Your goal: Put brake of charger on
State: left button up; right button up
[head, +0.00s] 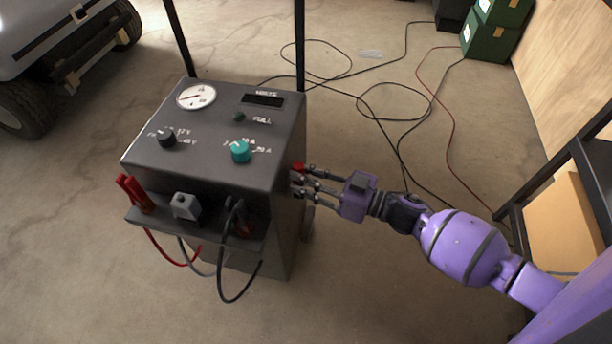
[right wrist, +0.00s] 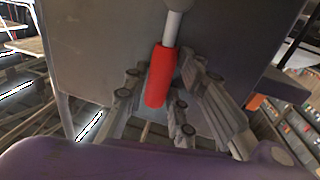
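The charger (head: 215,130) is a grey box on the floor with a sloped control panel. A red brake handle (head: 298,168) is at its right side. In the right wrist view the red handle (right wrist: 160,77) hangs down from a light grey rod against the charger's side panel. My right gripper (head: 300,180) is at the charger's right side, by the handle. In the right wrist view its fingers (right wrist: 165,90) are spread on both sides of the handle, with visible gaps. I cannot tell whether any finger touches it. My left gripper is not in view.
Red and black clamps (head: 133,192) and cables sit on the charger's front shelf. Black and red cables (head: 400,100) lie on the floor behind. A white cart (head: 60,40) stands at the upper left. A dark shelf frame (head: 590,170) is at the right.

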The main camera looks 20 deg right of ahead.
grip_shut()
